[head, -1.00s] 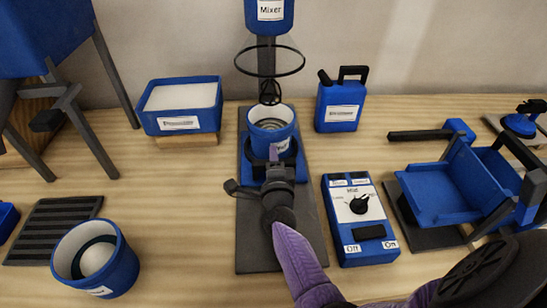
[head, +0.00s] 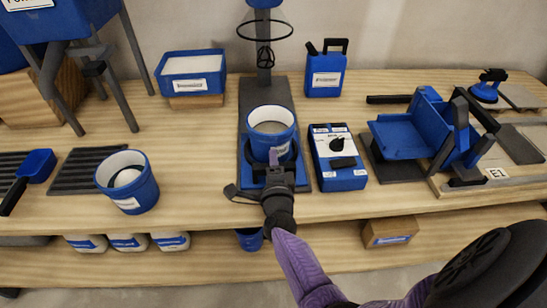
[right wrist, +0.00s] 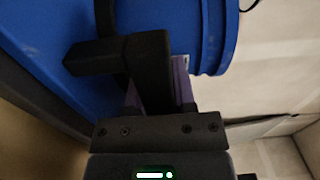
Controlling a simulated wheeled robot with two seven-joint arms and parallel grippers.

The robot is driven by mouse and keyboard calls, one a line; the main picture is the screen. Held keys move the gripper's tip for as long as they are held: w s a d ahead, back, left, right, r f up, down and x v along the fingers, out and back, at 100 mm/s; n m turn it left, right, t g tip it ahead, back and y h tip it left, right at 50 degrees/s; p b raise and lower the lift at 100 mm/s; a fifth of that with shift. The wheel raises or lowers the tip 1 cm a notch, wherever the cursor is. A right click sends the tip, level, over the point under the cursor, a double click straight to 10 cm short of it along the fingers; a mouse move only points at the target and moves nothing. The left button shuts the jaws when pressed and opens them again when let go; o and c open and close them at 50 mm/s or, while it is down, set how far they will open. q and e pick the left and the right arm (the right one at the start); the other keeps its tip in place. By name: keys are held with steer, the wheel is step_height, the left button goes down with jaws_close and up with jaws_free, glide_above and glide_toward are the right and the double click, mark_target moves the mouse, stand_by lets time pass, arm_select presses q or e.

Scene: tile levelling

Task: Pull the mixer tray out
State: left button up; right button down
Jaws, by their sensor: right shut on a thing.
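The blue mixer tray (head: 247,168) lies on the dark mixer base (head: 262,92), near its front end. A blue bucket (head: 272,130) with pale contents stands upright on the tray, in front of the whisk (head: 264,55). My right gripper (head: 276,172) is shut on the tray's black handle (right wrist: 118,54) at the front. The right wrist view shows its fingers (right wrist: 160,90) around the handle, close below the blue bucket (right wrist: 210,35). The gripper hides part of the tray front. My left gripper is not in view.
A control box (head: 338,160) stands just right of the base. A second blue bucket (head: 128,182) stands to the left. A blue stand-mounted tipping pan (head: 400,138) is further right. The table's front edge runs just below the base, with a lower shelf (head: 330,262) beneath.

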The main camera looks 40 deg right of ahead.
steer(key=shift+s+a, duration=0.15)
steer(key=shift+s, duration=0.05)
steer(key=shift+c, duration=2.2)
jaws_free()
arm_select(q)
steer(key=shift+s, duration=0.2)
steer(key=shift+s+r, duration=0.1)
